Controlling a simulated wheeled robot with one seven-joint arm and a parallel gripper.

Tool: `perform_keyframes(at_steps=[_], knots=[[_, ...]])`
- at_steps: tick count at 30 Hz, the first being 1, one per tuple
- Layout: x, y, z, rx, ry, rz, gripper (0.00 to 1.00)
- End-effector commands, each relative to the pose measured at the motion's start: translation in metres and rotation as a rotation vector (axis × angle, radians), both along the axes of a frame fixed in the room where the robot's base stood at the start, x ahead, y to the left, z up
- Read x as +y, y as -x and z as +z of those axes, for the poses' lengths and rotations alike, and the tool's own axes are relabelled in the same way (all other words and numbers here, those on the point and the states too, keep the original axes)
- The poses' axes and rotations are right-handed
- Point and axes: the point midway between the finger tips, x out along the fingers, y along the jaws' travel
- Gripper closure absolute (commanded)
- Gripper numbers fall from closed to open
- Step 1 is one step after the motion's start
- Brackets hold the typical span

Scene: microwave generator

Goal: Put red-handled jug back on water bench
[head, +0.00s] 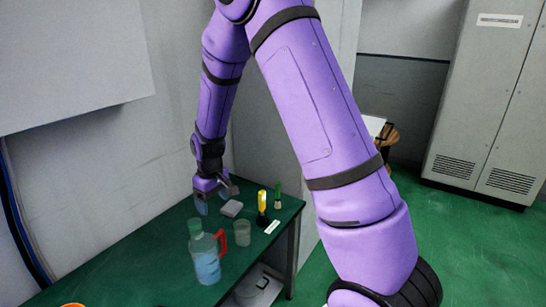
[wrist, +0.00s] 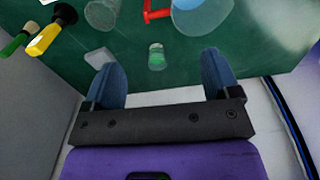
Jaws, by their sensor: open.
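The red-handled jug (head: 207,264) is clear, with bluish contents, and stands upright on the green-topped bench (head: 150,250). Its red handle (head: 222,241) points to the right in the head view. In the wrist view the jug (wrist: 203,14) is cut off by the top edge, with its handle (wrist: 156,11) to the left. My gripper (head: 214,199) is over the bench's far end, beyond the jug and apart from it. In the wrist view my gripper (wrist: 160,80) has its blue fingers wide apart, with nothing held between them.
A small green-capped jar (wrist: 156,57) stands between my gripper and the jug. A clear beaker (head: 242,233), a pale block (head: 231,208), a yellow-handled tool (head: 262,203) and a green-handled tool (head: 277,196) are right of the jug. A wall borders the bench's left side.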

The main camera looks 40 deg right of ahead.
Motion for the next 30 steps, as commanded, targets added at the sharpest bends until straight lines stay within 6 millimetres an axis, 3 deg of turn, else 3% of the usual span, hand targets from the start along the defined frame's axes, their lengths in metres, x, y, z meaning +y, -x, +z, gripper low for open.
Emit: perform_keyframes(at_steps=[1,6,15,24,30], knots=[[0.000,0.004,0.021,-0.022,-0.005,-0.009,0.18],[-0.001,0.029,0.083,-0.078,-0.018,-0.046,0.18],[-0.003,0.090,0.175,-0.175,-0.036,-0.112,0.18],[-0.006,0.167,0.240,-0.272,-0.049,-0.178,0.18],[-0.008,0.222,0.267,-0.338,-0.053,-0.222,0.18]])
